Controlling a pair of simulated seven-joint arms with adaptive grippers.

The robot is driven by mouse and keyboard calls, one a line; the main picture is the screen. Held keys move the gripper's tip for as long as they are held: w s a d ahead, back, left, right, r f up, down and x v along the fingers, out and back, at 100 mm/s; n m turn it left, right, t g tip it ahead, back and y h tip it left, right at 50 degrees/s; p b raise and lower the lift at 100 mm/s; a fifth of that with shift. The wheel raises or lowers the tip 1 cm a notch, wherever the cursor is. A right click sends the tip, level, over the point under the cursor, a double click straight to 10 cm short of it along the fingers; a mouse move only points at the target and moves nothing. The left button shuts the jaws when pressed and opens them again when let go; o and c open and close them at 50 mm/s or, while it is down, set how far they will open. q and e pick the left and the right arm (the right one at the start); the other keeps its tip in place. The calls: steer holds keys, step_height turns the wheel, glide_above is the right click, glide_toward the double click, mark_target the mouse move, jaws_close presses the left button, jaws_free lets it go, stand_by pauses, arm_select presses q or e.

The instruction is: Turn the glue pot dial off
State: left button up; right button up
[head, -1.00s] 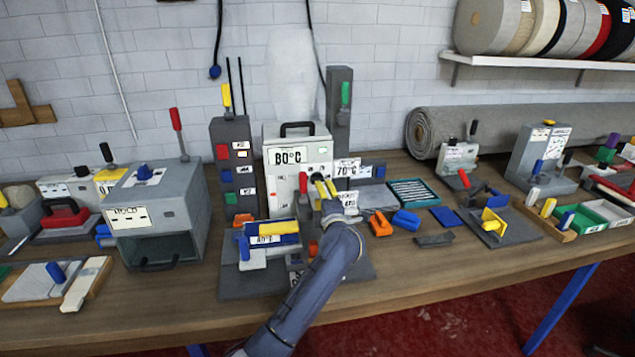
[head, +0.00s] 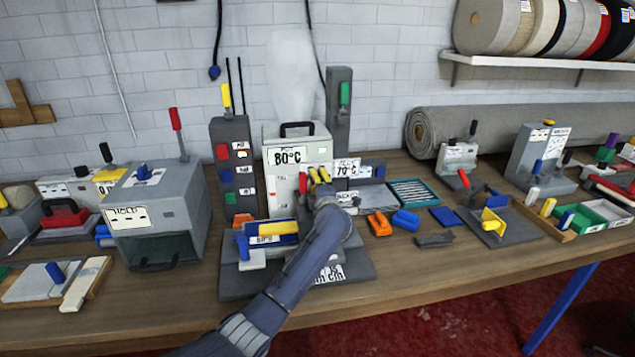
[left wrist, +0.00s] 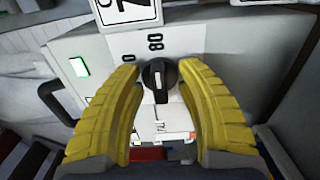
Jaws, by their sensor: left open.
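The glue pot (head: 272,182) is a pale grey box with a black top handle and an "80°C" sign (head: 287,156), standing mid-bench in the head view. Its black dial (left wrist: 160,80) with a white pointer line shows in the left wrist view, on a white label with "0" and "80" marks. The exact pointer setting is hard to read. My left gripper (left wrist: 160,70) is open, with one yellow finger on each side of the dial and a visible gap to it. In the head view the gripper (head: 319,178) covers the dial. My right gripper is not in view.
Left of the pot stands a dark switch tower (head: 232,165) with coloured buttons. A grey column (head: 339,120) with a green lever rises behind right. A fixture with a yellow and blue bar (head: 272,229) sits in front. Pale vapour (head: 292,75) hangs above the pot.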

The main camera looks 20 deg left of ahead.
arm_select(q)
steer(key=shift+c, duration=0.2)
jaws_close()
steer(key=n, duration=0.4)
stand_by(0.3)
steer(key=shift+o, duration=0.2)
jaws_free()
